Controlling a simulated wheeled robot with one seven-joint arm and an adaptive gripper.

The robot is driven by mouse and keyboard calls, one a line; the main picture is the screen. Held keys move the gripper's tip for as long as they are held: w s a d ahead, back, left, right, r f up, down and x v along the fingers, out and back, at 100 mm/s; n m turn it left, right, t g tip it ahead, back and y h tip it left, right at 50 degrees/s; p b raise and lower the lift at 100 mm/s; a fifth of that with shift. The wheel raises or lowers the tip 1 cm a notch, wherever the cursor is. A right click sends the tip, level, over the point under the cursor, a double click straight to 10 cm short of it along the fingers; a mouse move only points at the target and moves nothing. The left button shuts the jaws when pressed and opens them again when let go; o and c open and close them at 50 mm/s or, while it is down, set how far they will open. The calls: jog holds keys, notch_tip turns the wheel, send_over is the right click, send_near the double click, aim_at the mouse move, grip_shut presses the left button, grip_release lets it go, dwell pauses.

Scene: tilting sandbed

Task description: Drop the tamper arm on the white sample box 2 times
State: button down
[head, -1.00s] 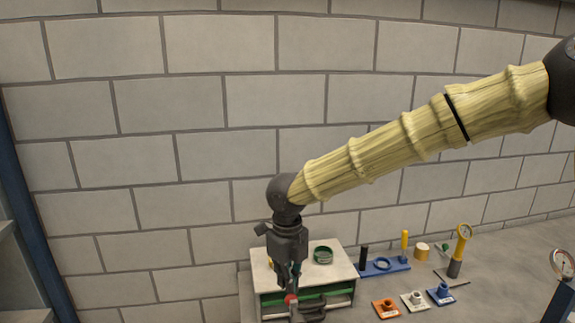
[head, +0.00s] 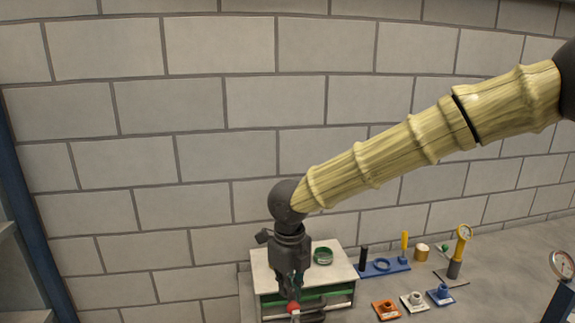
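My gripper (head: 293,294) points down in front of the pale-topped bench box. Its fingertips are at a red knob (head: 294,308) on a dark grey bar low in the picture, which looks like the tamper arm (head: 312,314). The fingers are small and dark, so I cannot tell whether they are closed on the knob or only touch it. The white sample box (head: 414,302) sits on the grey table right of the gripper, between an orange one and a blue one. What lies under the bar is cut off by the bottom edge.
The bench box (head: 341,267) has a green front and carries a green ring (head: 323,256). The orange box (head: 386,310), blue box (head: 440,295), blue rack (head: 395,266) and yellow gauge (head: 462,245) stand to the right. A block wall closes the back.

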jog(key=s, duration=0.2)
jog(key=shift+s+d, duration=0.25)
jog(key=shift+s, duration=0.05)
dwell(0.3)
dwell(0.8)
notch_tip(320, 180, up, 8)
jog(key=p, duration=0.8)
jog(key=shift+p, duration=0.3)
